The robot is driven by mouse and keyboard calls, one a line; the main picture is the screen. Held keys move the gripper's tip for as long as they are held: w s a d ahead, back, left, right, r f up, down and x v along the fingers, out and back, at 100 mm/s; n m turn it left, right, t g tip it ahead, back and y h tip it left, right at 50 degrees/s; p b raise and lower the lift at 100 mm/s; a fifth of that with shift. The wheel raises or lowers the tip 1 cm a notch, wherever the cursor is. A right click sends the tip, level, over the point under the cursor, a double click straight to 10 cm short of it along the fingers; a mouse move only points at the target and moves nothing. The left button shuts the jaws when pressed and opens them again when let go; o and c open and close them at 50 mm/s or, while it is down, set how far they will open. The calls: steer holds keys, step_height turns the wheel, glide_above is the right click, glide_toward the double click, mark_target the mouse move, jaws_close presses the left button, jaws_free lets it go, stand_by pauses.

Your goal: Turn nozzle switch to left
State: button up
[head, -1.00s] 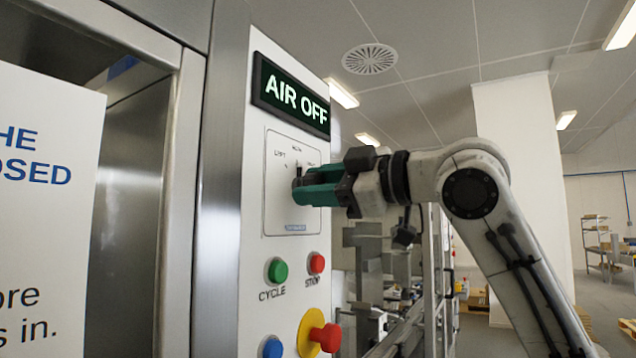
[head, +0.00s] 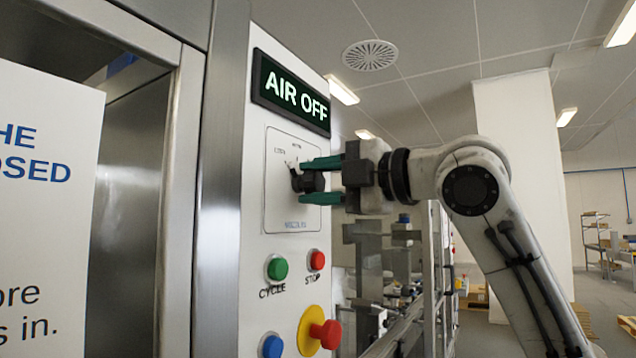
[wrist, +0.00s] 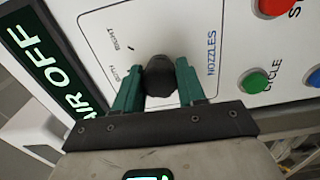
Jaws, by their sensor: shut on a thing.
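The nozzle switch (head: 312,182) is a black knob on a white NOZZLES plate (head: 278,205), on the front of the control panel. Its handle is tilted up and left, towards the LEFT label, in the head view. My gripper (head: 318,181) has one green finger above the knob and one below, and is shut on it. In the wrist view the dark knob (wrist: 160,77) sits between the two fingers. The RIGHT and BOTH labels show there; the LEFT label is hidden by a finger.
The AIR OFF display (head: 290,94) is above the plate. Below are a green CYCLE button (head: 278,269), a red STOP button (head: 317,260), a blue button (head: 272,347) and a red emergency button (head: 327,334) on yellow. A steel door frame (head: 180,200) stands left.

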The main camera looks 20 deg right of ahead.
steer(key=shift+f+n, duration=0.1)
steer(key=shift+n, duration=0.2)
steer(key=o, duration=1.1)
steer(key=shift+c, duration=0.2)
steer(key=b+v, duration=0.3)
steer(key=v, duration=0.7)
steer(key=shift+s+d, duration=0.2)
steer(key=shift+s, duration=0.1)
